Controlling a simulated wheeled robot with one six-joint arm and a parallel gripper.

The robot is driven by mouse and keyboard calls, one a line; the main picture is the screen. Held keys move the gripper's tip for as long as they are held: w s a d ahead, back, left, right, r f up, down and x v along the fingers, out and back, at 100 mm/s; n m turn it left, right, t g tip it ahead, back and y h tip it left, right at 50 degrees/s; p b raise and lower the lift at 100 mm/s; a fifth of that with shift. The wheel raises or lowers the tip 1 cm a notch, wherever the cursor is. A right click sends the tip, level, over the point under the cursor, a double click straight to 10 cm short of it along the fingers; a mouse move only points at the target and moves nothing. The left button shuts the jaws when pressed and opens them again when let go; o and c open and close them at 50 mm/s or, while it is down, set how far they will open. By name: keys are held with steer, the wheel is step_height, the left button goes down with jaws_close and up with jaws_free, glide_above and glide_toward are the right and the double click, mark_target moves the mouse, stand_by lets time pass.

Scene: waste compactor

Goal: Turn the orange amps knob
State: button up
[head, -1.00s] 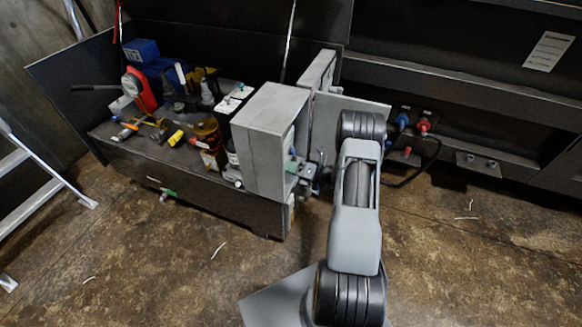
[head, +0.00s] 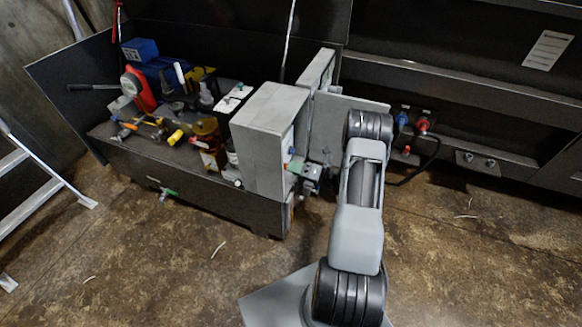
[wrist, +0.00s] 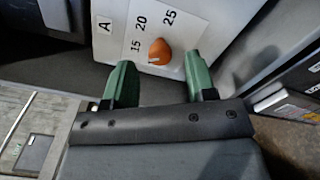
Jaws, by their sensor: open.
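The orange amps knob (wrist: 160,51) sits on a white panel (wrist: 116,52) marked A, 15, 20 and 25 in the wrist view. A small pale mark shows at the knob's lower left, on the side of the 15. My gripper (wrist: 160,80) is open, with one green finger to the lower left of the knob and one to the lower right. The knob lies just beyond the gap between the fingertips and looks untouched. In the head view my gripper (head: 297,166) is at the right face of the grey box (head: 264,140), partly hidden.
A dark bench (head: 205,195) holds tools and bottles left of the grey box. A grey door panel (head: 345,115) stands behind my arm. Blue and red connectors (head: 423,124) with a black cable are to the right. Floor is open in front; a ladder stands far left.

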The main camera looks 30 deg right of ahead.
steer(key=v, duration=1.1)
steer(key=shift+s+d+p, duration=0.15)
steer(key=shift+s+p, duration=0.1)
steer(key=shift+p, duration=0.15)
